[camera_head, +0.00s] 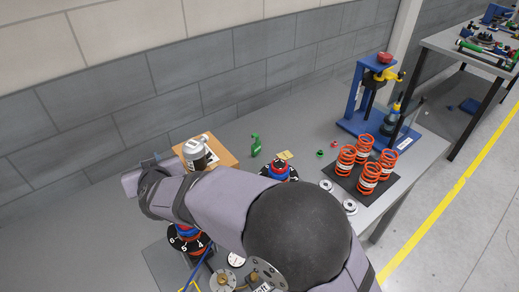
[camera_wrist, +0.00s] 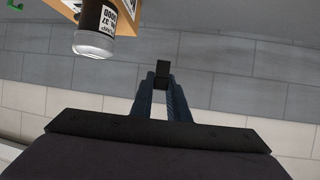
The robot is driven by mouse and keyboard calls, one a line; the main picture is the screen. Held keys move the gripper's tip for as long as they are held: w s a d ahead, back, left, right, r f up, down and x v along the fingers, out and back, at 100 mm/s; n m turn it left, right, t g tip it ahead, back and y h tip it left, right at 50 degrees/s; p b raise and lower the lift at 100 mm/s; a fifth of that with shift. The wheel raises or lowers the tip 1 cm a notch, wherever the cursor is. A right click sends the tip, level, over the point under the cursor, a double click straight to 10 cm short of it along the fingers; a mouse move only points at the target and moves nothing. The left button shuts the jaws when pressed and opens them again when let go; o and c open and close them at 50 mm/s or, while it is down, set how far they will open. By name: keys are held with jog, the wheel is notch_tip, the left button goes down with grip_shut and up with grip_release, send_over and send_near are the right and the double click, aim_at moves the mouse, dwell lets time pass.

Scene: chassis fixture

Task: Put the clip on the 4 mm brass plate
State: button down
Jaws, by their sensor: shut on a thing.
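My gripper (camera_wrist: 162,82) is shut on a small dark block (camera_wrist: 162,69) in the wrist view, with the grey wall behind it. I cannot tell from its shape whether this block is the clip. In the head view my arm covers the middle of the bench and my fingertips are not clear. Brass-coloured round parts (camera_head: 222,280) show at the bottom edge, partly behind my arm. A small yellowish square piece (camera_head: 284,155) lies near a blue and red ringed stack (camera_head: 279,168). I cannot make out which piece is the 4 mm brass plate.
A green part (camera_head: 255,146), orange springs (camera_head: 367,176) on a dark mat and a blue press (camera_head: 358,100) stand to the right.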

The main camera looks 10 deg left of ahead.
jog(key=w+d+r+m+t+h, duration=0.1)
jog(key=w+d+r, duration=0.1)
jog(key=w+d, duration=0.5)
jog(key=w+d+r+m+h, duration=0.2)
jog(key=w+d, duration=0.3)
jog(key=d, duration=0.5)
jog(key=w+d+f+m+t+h+b, duration=0.15)
jog(key=d+f, duration=0.25)
jog(key=d, duration=0.5)
jog(key=d+f+h+b, duration=0.1)
jog(key=d+f+b, duration=0.15)
jog(key=d, duration=0.65)
jog(key=w+d+f+m+h+b, duration=0.1)
jog(key=d+f, duration=0.3)
jog(key=d, duration=0.5)
jog(key=n+g+y+b, duration=0.2)
jog(key=n+g+y, duration=0.2)
jog(key=n+y, duration=0.35)
send_over(285, 155)
jog(key=shift+s+f+y, duration=0.1)
jog(key=shift+f+y, duration=0.2)
jog(key=shift+f, duration=1.15)
jog(key=shift+f, duration=4.95)
jog(key=shift+f, duration=0.15)
